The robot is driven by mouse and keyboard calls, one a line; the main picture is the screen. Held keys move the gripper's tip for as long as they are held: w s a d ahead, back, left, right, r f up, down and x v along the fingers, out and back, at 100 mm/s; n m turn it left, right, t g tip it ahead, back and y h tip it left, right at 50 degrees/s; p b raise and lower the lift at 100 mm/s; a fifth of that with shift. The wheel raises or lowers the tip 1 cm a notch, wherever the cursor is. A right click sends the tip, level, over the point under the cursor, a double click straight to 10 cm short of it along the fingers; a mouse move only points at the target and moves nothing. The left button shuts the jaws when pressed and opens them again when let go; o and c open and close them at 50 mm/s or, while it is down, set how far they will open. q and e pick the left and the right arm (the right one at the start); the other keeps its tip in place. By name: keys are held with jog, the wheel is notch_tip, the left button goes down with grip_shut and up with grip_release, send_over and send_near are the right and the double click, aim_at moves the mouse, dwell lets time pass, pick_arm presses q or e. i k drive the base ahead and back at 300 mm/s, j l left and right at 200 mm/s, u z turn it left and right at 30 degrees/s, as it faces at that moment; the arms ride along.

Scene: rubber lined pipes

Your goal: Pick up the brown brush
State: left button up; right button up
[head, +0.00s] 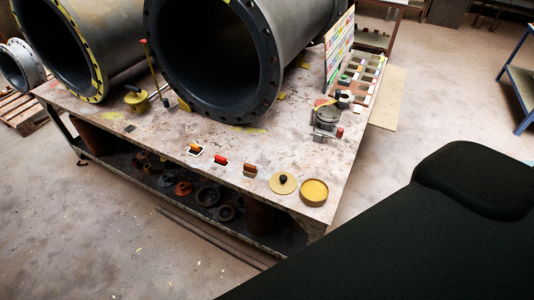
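A small brown item (250,169), which looks like the brown brush, lies near the front edge of the worktable (290,150). It is the rightmost of three similar small items in a row. The red one (220,159) and the orange one (195,148) are to its left. All three are too small to make out in detail. Neither of my grippers shows in the head view. A large dark shape, probably part of my own arm, fills the lower right.
A yellow tin (314,192) and a round lid with a dark knob (283,183) sit right of the brown item. Large flanged pipes (212,60) fill the table's back. A metal device (327,115) stands on the right. Parts lie on the lower shelf (180,190).

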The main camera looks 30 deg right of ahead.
aim_at(249, 170)
jog(key=i+l+z, duration=0.1)
jog(key=i+l, duration=0.45)
jog(key=i, duration=0.25)
jog(key=z, duration=0.05)
